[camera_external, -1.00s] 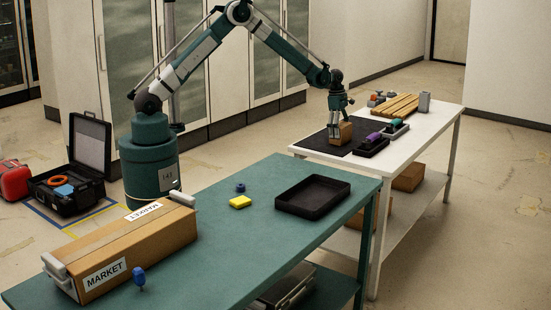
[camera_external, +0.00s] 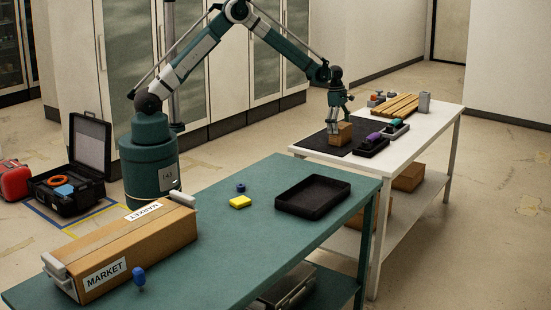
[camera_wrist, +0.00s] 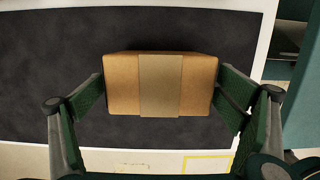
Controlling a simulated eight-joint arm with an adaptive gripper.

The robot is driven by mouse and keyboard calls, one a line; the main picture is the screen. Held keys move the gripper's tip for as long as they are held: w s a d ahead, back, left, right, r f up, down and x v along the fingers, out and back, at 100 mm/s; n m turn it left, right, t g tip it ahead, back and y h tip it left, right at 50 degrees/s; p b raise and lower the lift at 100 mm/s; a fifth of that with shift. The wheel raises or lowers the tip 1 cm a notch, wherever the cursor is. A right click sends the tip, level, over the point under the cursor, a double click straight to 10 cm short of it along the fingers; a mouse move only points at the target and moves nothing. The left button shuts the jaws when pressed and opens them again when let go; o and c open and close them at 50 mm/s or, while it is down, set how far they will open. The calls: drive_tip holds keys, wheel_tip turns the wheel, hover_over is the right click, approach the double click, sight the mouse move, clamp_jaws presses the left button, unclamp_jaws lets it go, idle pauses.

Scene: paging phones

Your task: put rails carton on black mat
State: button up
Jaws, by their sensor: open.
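A small brown carton (camera_external: 340,135) sits on the black mat (camera_external: 313,142) on the white table; no writing on it can be read. In the wrist view the carton (camera_wrist: 122,84) has a paler band across its middle, with the dark mat (camera_wrist: 60,60) around it. My gripper (camera_external: 337,122) is just above the carton in the external view. In the wrist view my gripper (camera_wrist: 160,92) is open, one finger on each side of the carton, with its fingertips close to the carton's ends. I cannot tell whether they touch.
Dark trays (camera_external: 371,147) with a purple and a green item stand right of the mat. Wooden slats (camera_external: 396,105) and a grey block (camera_external: 424,102) lie farther back. The green table (camera_external: 230,255) in front holds a MARKET box (camera_external: 130,240) and an empty black tray (camera_external: 312,196).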

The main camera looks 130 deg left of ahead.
drive_tip(key=r, duration=0.3)
drive_tip(key=s+r, duration=0.1)
drive_tip(key=r, duration=0.6)
drive_tip(key=shift+s, duration=0.25)
idle(0.6)
